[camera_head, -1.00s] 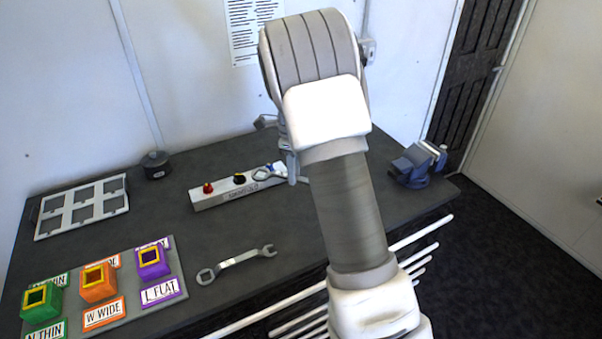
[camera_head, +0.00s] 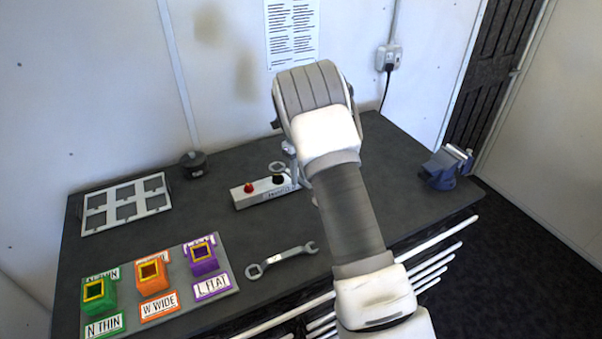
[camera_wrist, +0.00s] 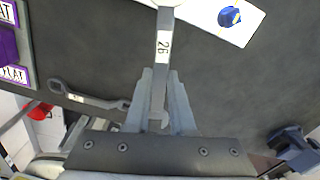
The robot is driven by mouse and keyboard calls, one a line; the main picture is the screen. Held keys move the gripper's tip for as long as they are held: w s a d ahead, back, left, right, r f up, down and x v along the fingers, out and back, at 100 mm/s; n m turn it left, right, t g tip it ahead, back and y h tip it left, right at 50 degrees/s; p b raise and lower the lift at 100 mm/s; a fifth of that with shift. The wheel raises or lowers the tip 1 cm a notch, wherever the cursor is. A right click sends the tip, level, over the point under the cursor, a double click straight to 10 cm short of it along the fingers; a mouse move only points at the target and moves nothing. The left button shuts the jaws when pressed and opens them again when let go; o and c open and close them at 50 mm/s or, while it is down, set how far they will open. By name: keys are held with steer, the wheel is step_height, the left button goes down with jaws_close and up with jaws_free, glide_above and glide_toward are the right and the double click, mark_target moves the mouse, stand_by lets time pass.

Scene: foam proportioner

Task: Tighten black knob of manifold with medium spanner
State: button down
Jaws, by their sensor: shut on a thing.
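The manifold (camera_head: 240,200) is a pale bar on the dark bench with a red knob (camera_head: 249,187) and a black knob (camera_head: 278,179). Its blue knob (camera_wrist: 230,17) shows in the wrist view. My gripper (camera_wrist: 160,90) is shut on a grey spanner marked 26 (camera_wrist: 163,45). In the head view the spanner's ring end (camera_head: 277,167) appears just above the black knob; whether it is around the knob or over it, I cannot tell. My arm hides the gripper and the manifold's right end in the head view.
Another spanner (camera_head: 282,260) lies on the bench (camera_head: 350,190) near the front edge; it also shows in the wrist view (camera_wrist: 90,98). A board with green, orange and purple boxes is front left. A white grid tray (camera_head: 127,205), black round object (camera_head: 194,165) and blue vise (camera_head: 447,170) stand around.

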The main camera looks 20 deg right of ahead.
steer(key=shift+f+b, duration=1.4)
steer(key=shift+f, duration=0.9)
steer(key=shift+a+r+m, duration=0.2)
steer(key=shift+a+m, duration=0.1)
steer(key=shift+s+a+m+p, duration=0.3)
steer(key=shift+a+m+p, duration=0.2)
steer(key=shift+a+m, duration=0.25)
steer(key=shift+s+a+m+p, duration=0.15)
steer(key=shift+a+m+p, duration=0.35)
steer(key=shift+a+m, duration=1.1)
steer(key=a+m+p, duration=0.1)
steer(key=m+p, duration=0.1)
steer(key=shift+r+p, duration=0.1)
steer(key=shift+p, duration=0.2)
steer(key=shift+a+m+p, duration=0.2)
steer(key=shift+m+p, duration=0.05)
steer(key=shift+p, duration=0.25)
steer(key=shift+w+a+m+p, duration=0.2)
steer(key=shift+a+m+p, duration=0.1)
steer(key=shift+p, duration=0.35)
